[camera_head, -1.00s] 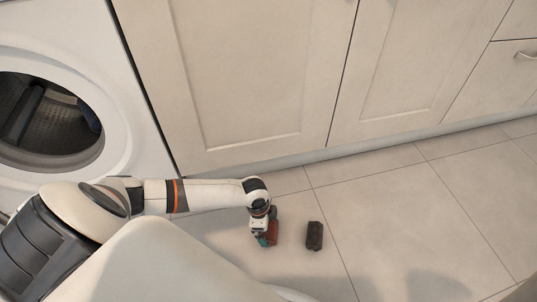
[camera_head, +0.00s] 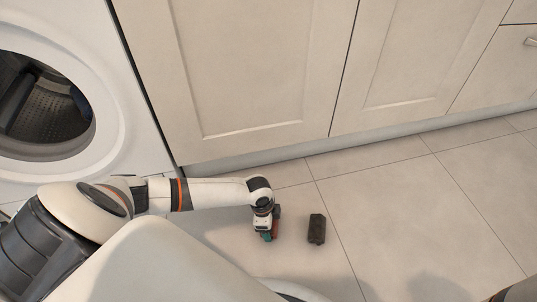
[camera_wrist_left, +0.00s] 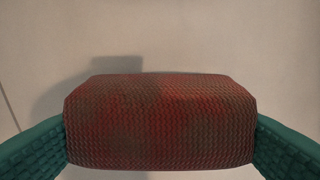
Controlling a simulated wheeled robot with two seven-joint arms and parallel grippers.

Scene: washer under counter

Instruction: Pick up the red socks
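The red socks (camera_wrist_left: 160,122) are a rolled, knitted bundle of dull red with darker patches. They fill the gap between the teal fingers of my left gripper (camera_wrist_left: 160,140), which meet both ends of the bundle in the left wrist view. In the head view, my left gripper (camera_head: 270,235) is low over the floor in front of the cabinets, and only a small red part of the socks (camera_head: 276,229) shows beside it. A shadow lies on the floor near the bundle; the height above the floor is hard to tell. My right gripper is not in view.
A dark, rolled bundle (camera_head: 316,229) lies on the tiled floor just right of my left gripper. A washer (camera_head: 122,110) with its round opening showing stands at the left. Cream cabinets (camera_head: 255,75) run along the back. The floor (camera_head: 420,215) to the right is clear.

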